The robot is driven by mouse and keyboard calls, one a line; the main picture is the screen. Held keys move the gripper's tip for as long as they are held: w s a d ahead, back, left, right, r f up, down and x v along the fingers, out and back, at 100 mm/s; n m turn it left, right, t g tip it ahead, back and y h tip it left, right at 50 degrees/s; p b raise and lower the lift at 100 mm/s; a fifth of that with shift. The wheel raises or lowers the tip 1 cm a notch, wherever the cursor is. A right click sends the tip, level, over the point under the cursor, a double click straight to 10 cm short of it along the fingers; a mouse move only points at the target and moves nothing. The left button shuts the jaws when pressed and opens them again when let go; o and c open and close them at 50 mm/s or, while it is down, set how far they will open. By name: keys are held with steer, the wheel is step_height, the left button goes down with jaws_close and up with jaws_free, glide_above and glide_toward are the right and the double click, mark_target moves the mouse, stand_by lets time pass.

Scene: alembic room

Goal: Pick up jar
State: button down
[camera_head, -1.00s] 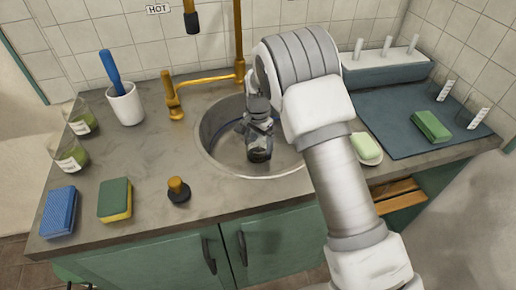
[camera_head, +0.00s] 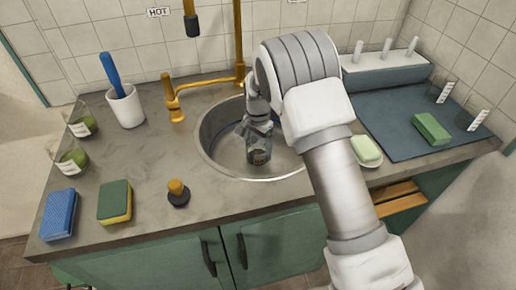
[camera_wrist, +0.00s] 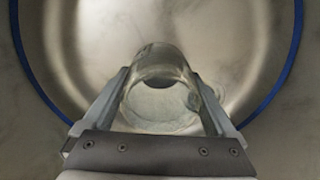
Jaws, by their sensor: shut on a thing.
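A clear glass jar (camera_wrist: 160,95) stands between the two fingers of my gripper (camera_wrist: 160,88) in the wrist view, with a finger against each side. My gripper is shut on it. In the head view the jar (camera_head: 259,152) hangs or stands inside the round metal sink (camera_head: 222,160), below my gripper (camera_head: 258,128). I cannot tell from these frames whether the jar's base touches the sink bottom. My arm hides the right side of the sink.
A gold faucet (camera_head: 240,55) rises behind the sink. A black plunger-like stopper (camera_head: 178,193), sponges (camera_head: 115,202), a white cup (camera_head: 126,106) and glass beakers (camera_head: 72,157) stand on the left. A soap dish (camera_head: 366,152) and dark mat (camera_head: 390,128) lie right.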

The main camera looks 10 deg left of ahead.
steer(key=shift+r, duration=0.2)
step_height(320, 180, up, 10)
steer(key=p, duration=0.1)
steer(key=shift+f+p, duration=0.25)
steer(key=shift+p, duration=0.1)
stand_by(0.6)
steer(key=shift+r, duration=0.1)
steer(key=shift+b, duration=0.3)
steer(key=t+h+b, duration=0.2)
steer(key=t+b, duration=0.2)
steer(key=b, duration=0.1)
steer(key=shift+r+t+b, duration=0.1)
steer(key=shift+t+b, duration=0.2)
steer(key=shift+b, duration=0.1)
steer(key=shift+r, duration=0.15)
steer(key=shift+r+p, duration=0.15)
steer(key=shift+p, duration=0.25)
stand_by(0.6)
